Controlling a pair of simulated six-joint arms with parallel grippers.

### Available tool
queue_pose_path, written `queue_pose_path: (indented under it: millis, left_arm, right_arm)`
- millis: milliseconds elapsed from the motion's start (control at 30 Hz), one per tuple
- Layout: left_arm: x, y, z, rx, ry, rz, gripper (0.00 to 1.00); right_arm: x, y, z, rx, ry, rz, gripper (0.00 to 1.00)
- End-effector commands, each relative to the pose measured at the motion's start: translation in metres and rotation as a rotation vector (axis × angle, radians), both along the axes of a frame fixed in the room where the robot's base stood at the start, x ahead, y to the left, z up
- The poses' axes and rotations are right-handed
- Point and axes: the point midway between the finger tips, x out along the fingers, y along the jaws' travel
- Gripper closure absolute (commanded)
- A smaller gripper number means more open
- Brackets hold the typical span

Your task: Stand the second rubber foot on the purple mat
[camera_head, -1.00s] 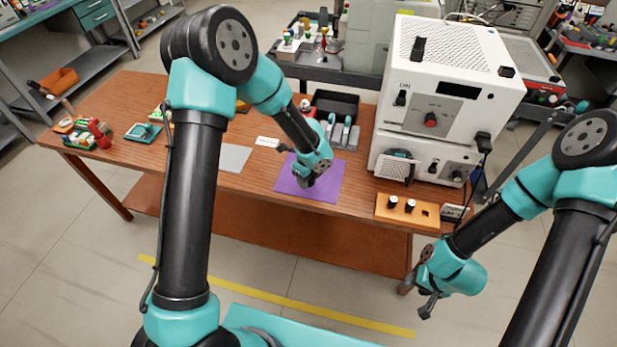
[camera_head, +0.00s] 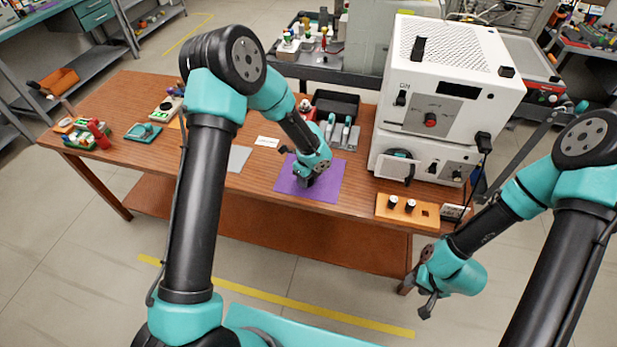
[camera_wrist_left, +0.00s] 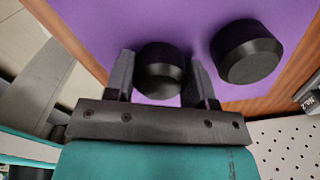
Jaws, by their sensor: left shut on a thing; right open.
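The purple mat (camera_head: 322,190) lies on the wooden table; it also fills much of the left wrist view (camera_wrist_left: 205,22). My left gripper (camera_head: 305,181) is over the mat's left part. In the left wrist view my left gripper (camera_wrist_left: 160,75) is shut on a black round rubber foot (camera_wrist_left: 160,72), one finger on each side. The held foot is at or just above the mat; I cannot tell whether it touches. Another black rubber foot (camera_wrist_left: 247,52) stands on the mat to the right, apart from the fingers. My right gripper (camera_head: 428,295) is open, in front of the table's right end.
A wooden block (camera_head: 383,210) with two small black-and-white pieces and a square hole sits right of the mat. The white machine (camera_head: 440,85) stands behind it. A grey tray (camera_head: 345,140) with teal-handled tools is behind the mat. A grey sheet (camera_head: 238,158) lies left.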

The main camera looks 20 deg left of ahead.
Motion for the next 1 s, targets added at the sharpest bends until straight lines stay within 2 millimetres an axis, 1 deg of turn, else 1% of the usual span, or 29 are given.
queue_pose_path:
  millis: [333,367,467,767,867,1000]
  left_arm:
    - [0.0,0.0,-0.002,0.0,-0.001,-0.001,0.74]
    - [0.0,0.0,-0.002,0.0,-0.001,-0.001,0.48]
    - [0.0,0.0,-0.002,0.0,-0.001,-0.001,0.39]
    - [0.0,0.0,0.0,-0.001,-0.002,0.0,0.39]
    - [0.001,0.0,0.006,0.0,-0.004,0.0,0.39]
    - [0.001,0.0,0.023,0.0,-0.004,0.001,0.39]
  right_arm:
    - [0.0,0.0,0.0,0.0,0.0,0.0,0.57]
    - [0.0,0.0,0.0,0.0,0.0,0.0,0.57]
    - [0.0,0.0,0.0,0.0,0.0,0.0,0.57]
    - [0.0,0.0,0.0,0.0,0.0,0.0,0.57]
    - [0.0,0.0,0.0,0.0,0.0,0.0,0.57]
    - [0.0,0.0,0.0,0.0,0.0,0.0,0.57]
